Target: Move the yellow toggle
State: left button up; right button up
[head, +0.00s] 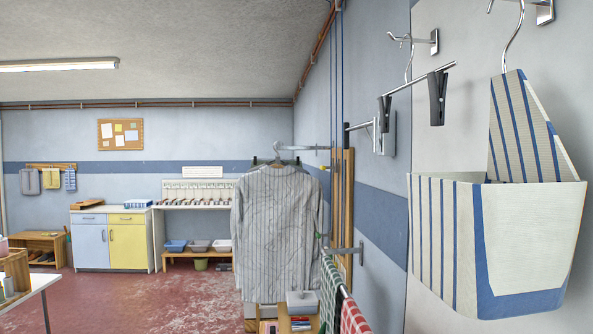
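I cannot make out a yellow toggle for certain in the head view. A tiny yellow-orange spot (323,168) shows near the wall end of the grey bracket arm above the hanging shirt, too small to identify. Neither of my grippers is in view.
A striped shirt (277,230) hangs in the middle, before the right wall. A striped bag (500,245) and a clip hanger (437,97) hang close on the right. A cabinet with a yellow door (128,247) stands at the back. Red floor (150,305) is open at centre left.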

aim_at(321, 168)
jog(key=z, duration=0.75)
jog(key=i+j+z, duration=0.4)
jog(key=j, duration=0.2)
jog(key=j+z, duration=0.15)
jog(key=j, duration=0.15)
jog(key=i+j+z, duration=0.2)
jog(key=j, duration=0.2)
